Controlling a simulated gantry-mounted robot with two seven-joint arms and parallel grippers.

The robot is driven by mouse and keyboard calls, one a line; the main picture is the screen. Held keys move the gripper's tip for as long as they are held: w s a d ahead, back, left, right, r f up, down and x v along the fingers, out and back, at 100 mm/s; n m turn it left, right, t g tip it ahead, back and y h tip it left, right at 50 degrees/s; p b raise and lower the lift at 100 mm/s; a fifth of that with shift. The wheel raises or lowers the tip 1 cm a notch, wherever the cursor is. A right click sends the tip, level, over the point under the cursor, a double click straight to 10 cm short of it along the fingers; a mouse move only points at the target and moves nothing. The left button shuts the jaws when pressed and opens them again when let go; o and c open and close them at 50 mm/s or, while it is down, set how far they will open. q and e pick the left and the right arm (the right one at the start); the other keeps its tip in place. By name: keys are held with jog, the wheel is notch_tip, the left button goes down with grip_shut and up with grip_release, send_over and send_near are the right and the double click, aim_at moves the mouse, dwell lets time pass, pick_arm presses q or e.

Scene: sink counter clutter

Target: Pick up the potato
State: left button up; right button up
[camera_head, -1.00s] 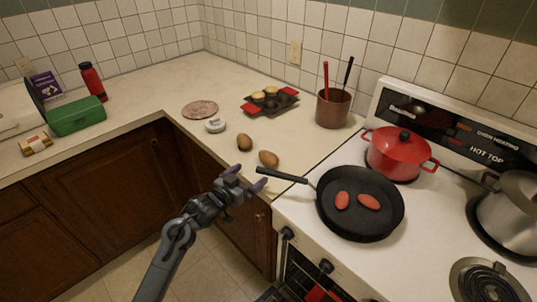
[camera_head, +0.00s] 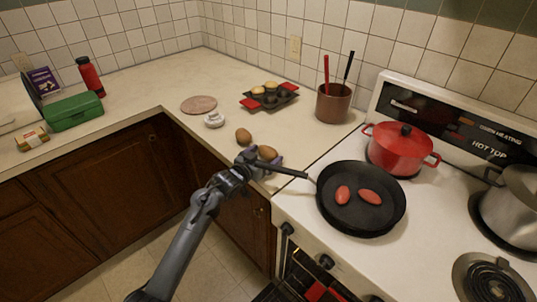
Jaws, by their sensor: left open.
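Two brown, egg-shaped potatoes lie on the counter near its front edge. The farther potato (camera_head: 243,136) is fully visible. The nearer potato (camera_head: 267,152) is partly hidden by my left gripper (camera_head: 262,159), which is open with its fingers at the near side of this potato. I cannot tell whether the fingers touch it. My right gripper is not in view.
A black frying pan (camera_head: 343,220) with two reddish oval items sits on the stove, and its handle (camera_head: 288,171) reaches close to my left gripper. A white round item (camera_head: 214,120), a pinkish disc (camera_head: 199,104) and a muffin tin (camera_head: 269,97) stand behind. A red pot (camera_head: 400,150) is at the right.

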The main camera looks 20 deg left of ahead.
pick_arm(q)
jog(key=shift+w+d+f, duration=0.1)
jog(key=shift+w, duration=0.25)
jog(key=shift+c, duration=0.3)
jog(key=c, duration=0.7)
jog(key=shift+c, duration=0.4)
